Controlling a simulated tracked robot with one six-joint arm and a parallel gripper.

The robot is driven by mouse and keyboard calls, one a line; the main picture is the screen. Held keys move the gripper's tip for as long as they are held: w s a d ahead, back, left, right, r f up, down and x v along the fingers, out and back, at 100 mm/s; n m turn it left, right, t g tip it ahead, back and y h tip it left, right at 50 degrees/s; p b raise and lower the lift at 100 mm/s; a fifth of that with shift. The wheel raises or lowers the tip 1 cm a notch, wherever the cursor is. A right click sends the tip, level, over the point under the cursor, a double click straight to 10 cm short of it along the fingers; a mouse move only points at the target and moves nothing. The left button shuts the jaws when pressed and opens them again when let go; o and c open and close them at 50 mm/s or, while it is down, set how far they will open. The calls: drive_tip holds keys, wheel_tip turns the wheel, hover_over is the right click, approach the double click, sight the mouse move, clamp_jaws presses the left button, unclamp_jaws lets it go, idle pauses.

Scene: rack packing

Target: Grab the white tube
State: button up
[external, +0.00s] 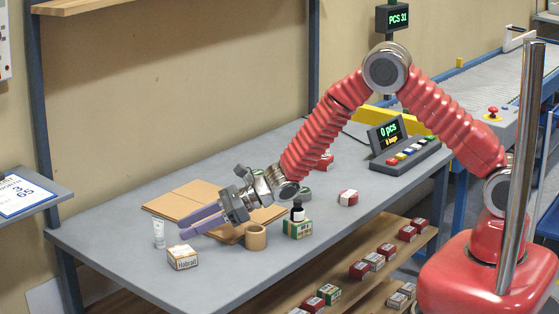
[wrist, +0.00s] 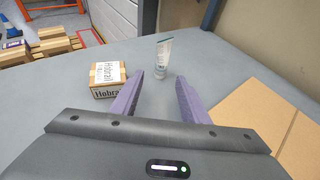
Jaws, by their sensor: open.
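The white tube (external: 158,233) stands upright near the left end of the grey table in the external view. In the wrist view the tube (wrist: 162,58) stands just beyond the fingertips, roughly in line with the gap between them. My gripper (external: 182,226) is open and empty, with its two purple fingers low over the table and pointing at the tube. The fingers also show in the wrist view (wrist: 158,82). The tube appears apart from both fingers.
A small Hobrail box (external: 183,257) stands close beside the tube, left of the fingers in the wrist view (wrist: 107,80). Flat cardboard (external: 180,199) lies behind the gripper. A tan tape roll (external: 256,238) and a dark bottle (external: 297,212) on a green box (external: 297,230) stand right of it.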

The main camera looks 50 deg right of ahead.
sight(159, 233)
drive_tip(key=shift+x, duration=0.95)
drive_tip(key=shift+x, duration=2.6)
drive_tip(key=shift+w+d, duration=0.1)
clamp_jaws()
